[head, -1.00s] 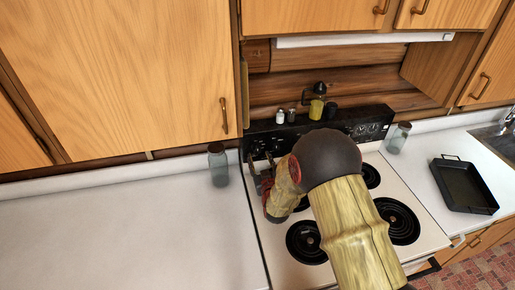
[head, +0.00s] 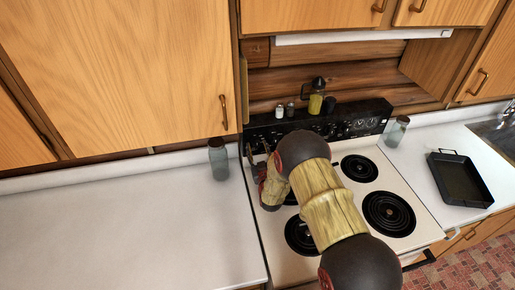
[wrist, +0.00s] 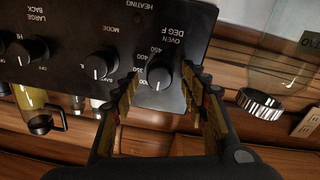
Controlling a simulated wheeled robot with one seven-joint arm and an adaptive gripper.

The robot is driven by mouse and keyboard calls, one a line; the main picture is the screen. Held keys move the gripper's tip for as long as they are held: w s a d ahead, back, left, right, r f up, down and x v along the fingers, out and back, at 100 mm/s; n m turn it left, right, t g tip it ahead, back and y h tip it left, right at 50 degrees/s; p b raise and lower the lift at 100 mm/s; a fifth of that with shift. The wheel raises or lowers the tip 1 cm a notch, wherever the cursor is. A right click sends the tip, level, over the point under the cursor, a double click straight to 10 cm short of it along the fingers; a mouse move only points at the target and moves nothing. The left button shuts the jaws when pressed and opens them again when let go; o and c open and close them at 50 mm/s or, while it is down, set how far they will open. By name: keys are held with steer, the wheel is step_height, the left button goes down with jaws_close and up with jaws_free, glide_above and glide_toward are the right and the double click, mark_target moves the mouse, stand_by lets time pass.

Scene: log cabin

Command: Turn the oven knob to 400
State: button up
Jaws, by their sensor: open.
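The oven knob (wrist: 159,75) is a round dark knob on the black control panel (wrist: 60,40), which appears upside down in the wrist view. The lettering above it reads OVEN DEG F, with numbers including 450, 400 and 350 beside it. A pale pointer line shows on the knob, but its exact setting is too small to read. My gripper (wrist: 163,88) is open, with one finger on each side of the knob; I cannot tell whether they touch it. In the head view my gripper (head: 262,160) is at the left end of the stove's panel, which partly hides behind it.
The mode knob (wrist: 100,65) is left of the oven knob. Shakers (head: 284,111) and a yellow bottle (head: 316,103) stand on the panel top. Glass jars (head: 218,160) (head: 397,131) flank the stove (head: 345,228). A black pan (head: 460,180) lies on the right counter.

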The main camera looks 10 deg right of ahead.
steer(key=shift+c, duration=1.2)
jaws_close()
